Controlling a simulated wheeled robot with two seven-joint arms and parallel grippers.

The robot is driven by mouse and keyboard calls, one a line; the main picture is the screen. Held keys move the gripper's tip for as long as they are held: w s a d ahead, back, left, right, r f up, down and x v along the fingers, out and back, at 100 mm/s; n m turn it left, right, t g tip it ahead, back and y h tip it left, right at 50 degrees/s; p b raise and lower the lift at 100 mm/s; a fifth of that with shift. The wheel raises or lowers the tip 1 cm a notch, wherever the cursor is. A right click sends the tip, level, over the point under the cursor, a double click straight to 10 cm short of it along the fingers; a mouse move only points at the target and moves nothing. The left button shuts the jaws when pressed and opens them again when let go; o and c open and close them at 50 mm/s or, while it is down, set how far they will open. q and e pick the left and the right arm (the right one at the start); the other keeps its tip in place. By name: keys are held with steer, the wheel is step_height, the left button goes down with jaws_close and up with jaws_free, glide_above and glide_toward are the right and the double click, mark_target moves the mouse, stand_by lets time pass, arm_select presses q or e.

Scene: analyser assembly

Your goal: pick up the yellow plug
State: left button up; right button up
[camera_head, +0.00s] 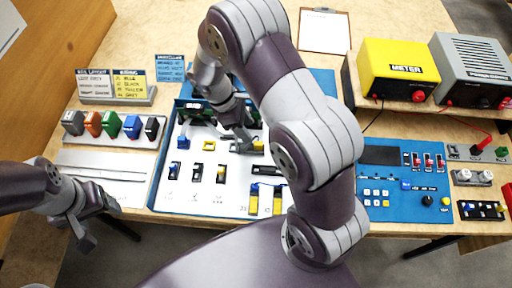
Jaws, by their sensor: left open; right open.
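Several small yellow pieces show, and I cannot tell for sure which is the yellow plug. One small yellow piece (258,146) is on the white board (190,206), right beside my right gripper (243,144). That gripper is low over the upper part of the board, open, its fingers small and partly hidden by my arm. I cannot tell whether it touches the piece. Another yellow piece (220,145) sits on the board to its left. My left gripper (100,226) is open and empty at the table's front left edge, away from the board.
Coloured blocks (112,124) stand in a row at left, above a grey rail (100,166). A yellow meter (398,68) and a grey box (472,70) stand at back right. A blue panel (385,205) lies right of my arm. A clipboard (324,30) lies at the back.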

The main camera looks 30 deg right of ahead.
mark_target(257, 143)
steer(key=shift+x, duration=1.15)
steer(key=x, duration=0.5)
steer(key=shift+s+f, duration=0.1)
steer(key=shift+f, duration=0.05)
jaws_close()
